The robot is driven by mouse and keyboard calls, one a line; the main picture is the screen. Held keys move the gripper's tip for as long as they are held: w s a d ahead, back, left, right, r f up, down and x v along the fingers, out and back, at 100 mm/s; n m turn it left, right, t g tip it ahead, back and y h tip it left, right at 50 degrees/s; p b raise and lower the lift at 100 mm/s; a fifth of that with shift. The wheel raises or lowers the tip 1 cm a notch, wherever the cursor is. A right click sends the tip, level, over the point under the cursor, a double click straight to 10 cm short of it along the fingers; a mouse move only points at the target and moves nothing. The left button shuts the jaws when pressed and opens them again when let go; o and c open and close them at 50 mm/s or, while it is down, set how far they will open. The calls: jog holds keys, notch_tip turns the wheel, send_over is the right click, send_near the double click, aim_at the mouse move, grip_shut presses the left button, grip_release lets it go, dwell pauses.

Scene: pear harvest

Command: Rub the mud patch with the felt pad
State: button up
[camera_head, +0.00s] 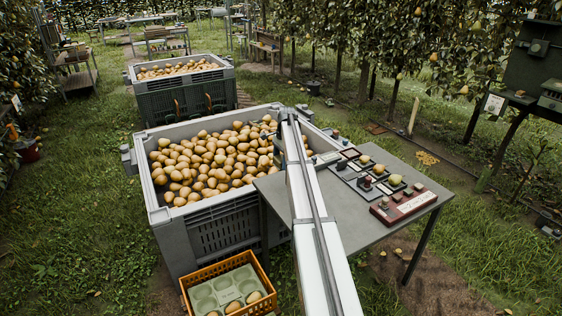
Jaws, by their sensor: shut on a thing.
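My white arm runs up from the bottom of the head view, across the near edge of the grey table (345,225) and past the right side of the near pear bin (222,232). My gripper cannot be made out; the far end of the arm is hidden or too small to tell. I cannot pick out the felt pad or the mud patch. On the table stand small dark trays with several pears (395,180), and a dark red block with a pale label (403,205).
The near bin is full of pears, with a second pear bin (183,98) behind it. An orange crate (192,306) with a pale green tray stands in front. A dark panel (535,65) stands at the right. Grass on the left is open.

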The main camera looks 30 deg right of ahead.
jog(key=c, duration=0.3)
jog(key=shift+s+d+f, duration=0.4)
jog(key=shift+s+d, duration=0.55)
jog(key=shift+d, duration=1.35)
jog(key=shift+s+d+f, duration=0.35)
jog(key=shift+s+d, duration=0.6)
jog(key=shift+d, duration=1.4)
jog(key=shift+s+d+f, duration=0.4)
jog(key=shift+s+d, duration=0.55)
jog(key=shift+d, duration=1.35)
